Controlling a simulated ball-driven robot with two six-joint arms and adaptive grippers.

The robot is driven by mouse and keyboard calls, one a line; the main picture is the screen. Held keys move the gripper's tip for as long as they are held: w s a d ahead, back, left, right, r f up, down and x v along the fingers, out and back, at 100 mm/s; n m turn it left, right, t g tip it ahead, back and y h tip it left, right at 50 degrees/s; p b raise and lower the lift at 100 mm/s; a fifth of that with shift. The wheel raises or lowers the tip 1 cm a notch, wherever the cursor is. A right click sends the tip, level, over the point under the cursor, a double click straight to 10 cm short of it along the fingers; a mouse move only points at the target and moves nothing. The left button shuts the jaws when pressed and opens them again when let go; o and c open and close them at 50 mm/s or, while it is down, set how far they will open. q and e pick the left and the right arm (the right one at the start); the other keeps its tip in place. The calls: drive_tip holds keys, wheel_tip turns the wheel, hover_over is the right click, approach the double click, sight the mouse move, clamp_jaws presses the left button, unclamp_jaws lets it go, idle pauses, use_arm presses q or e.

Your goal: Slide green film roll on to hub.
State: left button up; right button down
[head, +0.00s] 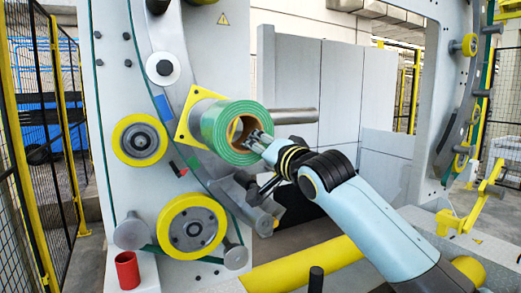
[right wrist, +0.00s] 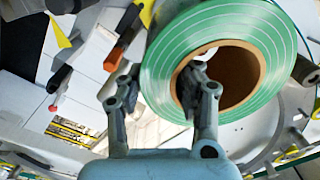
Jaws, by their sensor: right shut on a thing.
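The green film roll (head: 221,128) has a brown cardboard core and its open end faces right toward my right arm in the head view. My right gripper (head: 250,140) is shut on the roll's wall. In the right wrist view, one finger of the gripper (right wrist: 158,88) reaches into the core of the roll (right wrist: 165,70) and the other is outside its rim. A yellow plate (head: 185,134) shows just behind the roll. My left gripper is not in view.
A grey cylindrical bar (head: 295,116) extends right from behind the roll. A red cup (head: 127,270) stands at lower left. A yellow roller (head: 300,265) lies across the front.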

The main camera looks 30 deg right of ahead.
sight(243, 139)
drive_tip(key=shift+w+d+r, duration=0.1)
drive_tip(key=shift+w+r, duration=0.1)
drive_tip(key=shift+w, duration=1.6)
drive_tip(key=shift+w+d+b, duration=0.15)
drive_tip(key=shift+w+b, duration=0.75)
drive_tip(key=shift+w, duration=1.95)
drive_tip(key=shift+s, duration=0.25)
drive_tip(key=shift+s+p, duration=1.7)
drive_tip(key=shift+s, duration=0.7)
drive_tip(key=shift+s+a+p, duration=0.15)
drive_tip(key=shift+s+p, duration=0.45)
drive_tip(key=shift+s, duration=0.75)
drive_tip(key=shift+s+a+p, duration=0.15)
drive_tip(key=shift+s+p, duration=0.4)
drive_tip(key=shift+s, duration=0.75)
